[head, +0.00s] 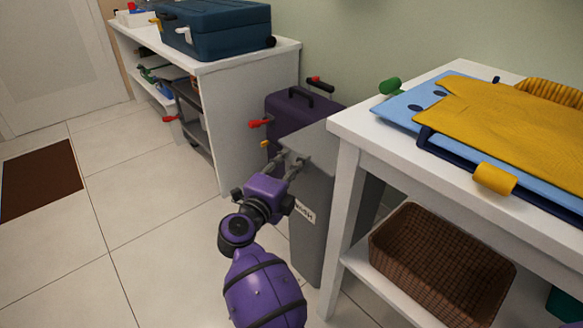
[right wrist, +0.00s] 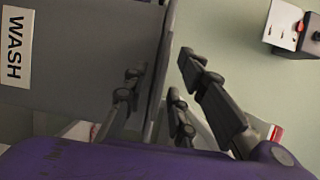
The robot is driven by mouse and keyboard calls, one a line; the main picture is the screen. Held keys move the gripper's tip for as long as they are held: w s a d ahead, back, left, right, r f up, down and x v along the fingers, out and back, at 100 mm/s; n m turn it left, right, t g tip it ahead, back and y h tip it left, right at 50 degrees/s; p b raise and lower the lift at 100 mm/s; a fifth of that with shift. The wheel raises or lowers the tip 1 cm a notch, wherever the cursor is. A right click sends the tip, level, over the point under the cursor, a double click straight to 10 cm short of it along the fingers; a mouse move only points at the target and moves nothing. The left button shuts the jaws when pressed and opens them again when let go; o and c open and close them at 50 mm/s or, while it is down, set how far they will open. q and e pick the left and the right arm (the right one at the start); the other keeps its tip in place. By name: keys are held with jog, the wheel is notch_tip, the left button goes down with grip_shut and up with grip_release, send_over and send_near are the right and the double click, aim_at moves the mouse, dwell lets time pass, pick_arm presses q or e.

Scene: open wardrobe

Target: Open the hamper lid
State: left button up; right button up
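The hamper (head: 312,222) is a tall grey bin with a white label on its front, standing between the low shelf unit and the white table. Its flat grey lid (head: 318,146) lies over the top. My purple right gripper (head: 292,158) is open at the lid's front edge, its fingertips apart. In the right wrist view, the hamper's front (right wrist: 90,60) with its "WASH" label fills the left, and the gripper's dark fingers (right wrist: 165,85) spread on both sides of the thin grey lid edge. I cannot tell whether they touch it. My left gripper is out of view.
A purple case (head: 292,115) stands behind the hamper. The shelf unit (head: 240,120) is at left.

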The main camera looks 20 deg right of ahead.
jog(key=shift+c, duration=0.5)
grip_shut()
jog(key=shift+r, duration=0.1)
